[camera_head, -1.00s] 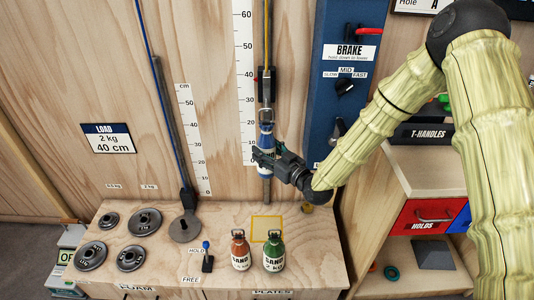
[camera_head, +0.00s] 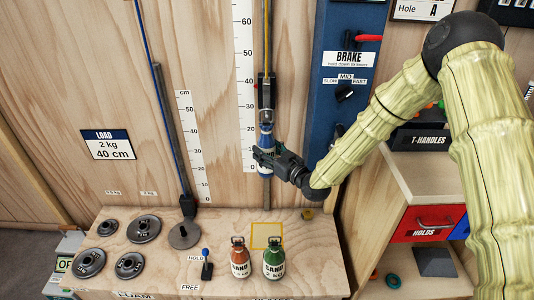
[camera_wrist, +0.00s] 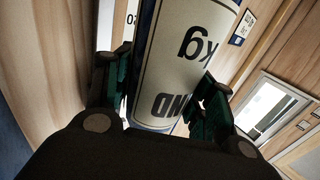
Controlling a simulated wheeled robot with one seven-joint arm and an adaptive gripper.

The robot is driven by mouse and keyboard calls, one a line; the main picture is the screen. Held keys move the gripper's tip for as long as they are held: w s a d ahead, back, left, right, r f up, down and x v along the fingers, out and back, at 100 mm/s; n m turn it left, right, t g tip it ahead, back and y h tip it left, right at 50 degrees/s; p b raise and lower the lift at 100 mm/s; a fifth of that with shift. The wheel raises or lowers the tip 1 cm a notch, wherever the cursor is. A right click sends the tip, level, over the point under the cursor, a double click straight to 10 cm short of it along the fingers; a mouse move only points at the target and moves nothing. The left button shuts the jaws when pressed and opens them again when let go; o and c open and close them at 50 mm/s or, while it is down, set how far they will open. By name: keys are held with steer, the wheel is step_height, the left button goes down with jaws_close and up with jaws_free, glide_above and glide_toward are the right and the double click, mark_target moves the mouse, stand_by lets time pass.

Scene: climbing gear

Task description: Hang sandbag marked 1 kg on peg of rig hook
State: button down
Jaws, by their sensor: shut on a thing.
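My gripper (camera_head: 264,157) is shut around a blue sandbag with a white label (camera_head: 266,131), held upright in front of the wooden wall. In the wrist view the label (camera_wrist: 176,58) shows upside-down "kg" and part of "SAND"; its number is out of sight. The fingers (camera_wrist: 165,78) press on both sides of it. The bag's wire handle (camera_head: 265,115) is at the lower end of the dark rig hook block (camera_head: 266,91) on the vertical rail. The peg is too small to make out, so I cannot tell whether the handle is over it.
An orange sandbag (camera_head: 240,265) and a green sandbag (camera_head: 273,264) stand on the bench near a yellow square outline (camera_head: 266,230). Several dark plates (camera_head: 143,228) lie at left. The blue brake panel (camera_head: 340,110) and the shelf cabinet (camera_head: 410,205) are close at right.

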steer(key=shift+w, duration=0.75)
steer(key=shift+w+f+b, duration=0.35)
steer(key=shift+w+b, duration=0.15)
steer(key=shift+b, duration=0.05)
steer(key=shift+w, duration=0.1)
steer(key=c, duration=0.5)
jaws_free()
steer(key=shift+c, duration=0.2)
steer(key=shift+o, duration=0.5)
steer(key=shift+f, duration=0.1)
